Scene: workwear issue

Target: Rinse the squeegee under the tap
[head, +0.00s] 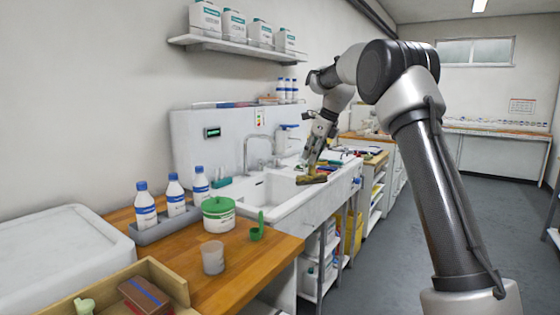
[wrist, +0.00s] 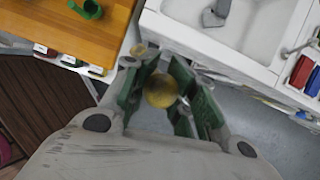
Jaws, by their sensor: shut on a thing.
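My gripper (head: 316,168) is shut on a yellow-brown thing, which I take to be the squeegee (head: 311,179); its full shape is unclear. In the wrist view the green-padded fingers (wrist: 168,95) close around its rounded yellow end (wrist: 160,90). The gripper points down by the front edge of the white sink (head: 278,190), with grey floor below it in the wrist view. The tap (head: 250,148) is a curved metal spout at the back wall, behind and left of the gripper. Whether water runs cannot be told.
A wooden counter (head: 245,270) left of the sink holds a green-lidded tub (head: 218,214), a clear cup (head: 213,257), a green scoop (head: 257,230) and bottles in a grey tray (head: 165,228). A shelf (head: 230,47) hangs above. A trolley stands beyond the sink; the aisle floor right is clear.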

